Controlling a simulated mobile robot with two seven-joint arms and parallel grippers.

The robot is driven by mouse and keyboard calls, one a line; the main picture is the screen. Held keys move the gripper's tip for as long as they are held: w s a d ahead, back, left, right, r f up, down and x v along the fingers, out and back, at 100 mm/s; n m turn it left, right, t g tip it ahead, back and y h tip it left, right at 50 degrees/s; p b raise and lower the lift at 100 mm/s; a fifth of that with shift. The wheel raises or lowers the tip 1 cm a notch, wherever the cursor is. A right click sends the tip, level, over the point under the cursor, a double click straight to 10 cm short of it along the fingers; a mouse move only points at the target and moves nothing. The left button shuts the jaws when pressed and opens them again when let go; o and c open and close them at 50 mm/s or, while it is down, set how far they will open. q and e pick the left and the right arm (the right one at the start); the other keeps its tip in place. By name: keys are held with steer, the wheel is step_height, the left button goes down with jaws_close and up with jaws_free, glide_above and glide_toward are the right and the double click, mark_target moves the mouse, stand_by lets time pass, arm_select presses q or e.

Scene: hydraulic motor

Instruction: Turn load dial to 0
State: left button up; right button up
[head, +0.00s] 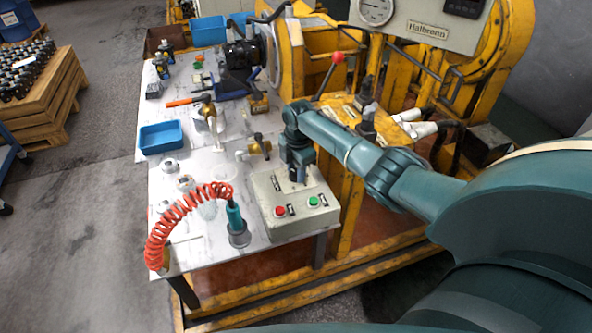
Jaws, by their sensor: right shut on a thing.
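The control box (291,221) is a pale grey-white box at the front right corner of the table. Its front face carries a red button (279,211) and a green button (313,202), each with a small dark label. My right gripper (296,178) points down onto the upper part of the box. It is shut on a small dark part there, which looks like the load dial. The gripper hides most of the dial, so its pointer and setting cannot be read. My left gripper is not in view.
A teal air tool (236,219) with a red coiled hose (185,205) stands left of the box. A brass valve (258,147) lies behind it. A blue tray (161,137) sits at the table's left edge. The yellow machine (420,90) with a red-knobbed lever (337,58) stands behind right.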

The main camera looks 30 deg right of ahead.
steer(key=shift+n, duration=0.4)
steer(key=o, duration=1)
steer(key=shift+c, duration=0.2)
step_height(320, 180, up, 13)
steer(key=shift+s, duration=0.3)
steer(key=shift+r, duration=0.1)
